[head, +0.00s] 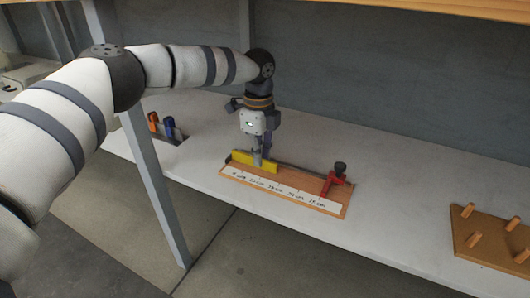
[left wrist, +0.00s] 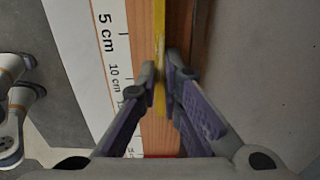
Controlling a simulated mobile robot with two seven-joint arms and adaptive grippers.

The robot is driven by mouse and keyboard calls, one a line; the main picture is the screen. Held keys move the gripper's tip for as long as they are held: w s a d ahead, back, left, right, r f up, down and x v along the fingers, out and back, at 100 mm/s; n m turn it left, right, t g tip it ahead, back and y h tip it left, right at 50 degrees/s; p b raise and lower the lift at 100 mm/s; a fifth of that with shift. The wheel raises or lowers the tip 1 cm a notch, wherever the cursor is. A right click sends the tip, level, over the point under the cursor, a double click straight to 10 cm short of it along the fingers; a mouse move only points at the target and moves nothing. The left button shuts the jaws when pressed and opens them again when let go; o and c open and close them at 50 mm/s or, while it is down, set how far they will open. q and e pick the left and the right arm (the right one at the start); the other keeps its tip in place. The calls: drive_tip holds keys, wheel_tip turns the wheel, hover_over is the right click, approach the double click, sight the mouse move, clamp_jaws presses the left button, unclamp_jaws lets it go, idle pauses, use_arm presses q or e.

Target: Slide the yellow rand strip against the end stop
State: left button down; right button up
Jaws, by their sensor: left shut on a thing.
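The yellow rand strip (head: 243,157) stands on edge at the left part of a wooden board (head: 345,208) with a white centimetre scale. My left gripper (head: 257,160) reaches down from above and is shut on the strip. In the left wrist view the yellow strip (left wrist: 159,40) runs between the two fingertips of the left gripper (left wrist: 163,88), beside the scale (left wrist: 85,40). A red stop with a black knob (head: 333,182), seemingly the end stop, sits towards the right end of the board. A clear gap lies between strip and stop. My right gripper is not in view.
A dark rail (head: 303,176) runs along the board's back edge. A holder with orange and blue handled tools (head: 168,128) is at the left. A brown board with wooden pegs (head: 490,240) is at the right.

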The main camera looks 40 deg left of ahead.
use_arm(q)
drive_tip(key=c, duration=1.7)
unclamp_jaws()
drive_tip(key=shift+a, duration=0.15)
wheel_tip(320, 180, up, 8)
drive_tip(key=shift+f, duration=0.25)
